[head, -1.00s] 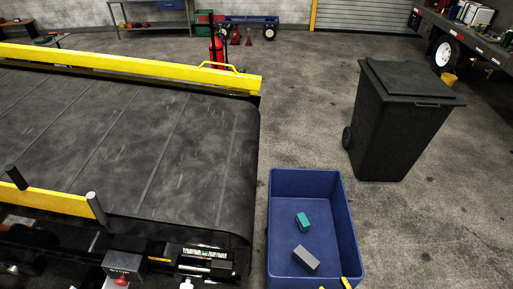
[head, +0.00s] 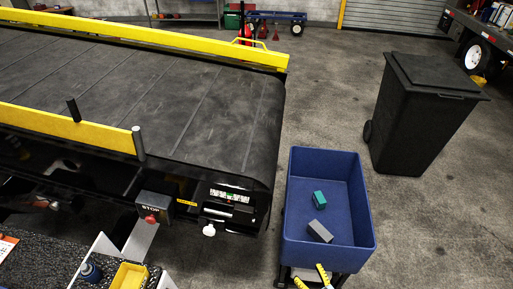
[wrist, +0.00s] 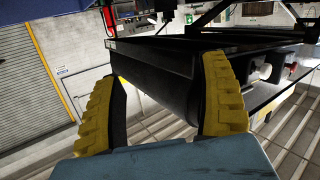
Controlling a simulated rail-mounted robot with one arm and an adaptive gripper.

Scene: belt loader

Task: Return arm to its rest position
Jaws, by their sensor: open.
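My gripper (wrist: 165,100) shows in the wrist view with its two yellow ribbed fingers spread apart. It is open and nothing is between the fingers. The end of the belt loader shows beyond the fingers, tilted in that view. In the head view, only yellow tips of my gripper (head: 313,276) show at the bottom edge, just below the front of the blue bin (head: 330,245). A teal block (head: 320,199) and a grey block (head: 320,231) lie apart inside the bin.
The belt loader (head: 150,90) with yellow rails fills the left. A red stop button (head: 151,218) sits on its side. A black wheeled bin (head: 425,115) stands at right. A yellow tray (head: 129,276) is at bottom left. Floor between the bins is clear.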

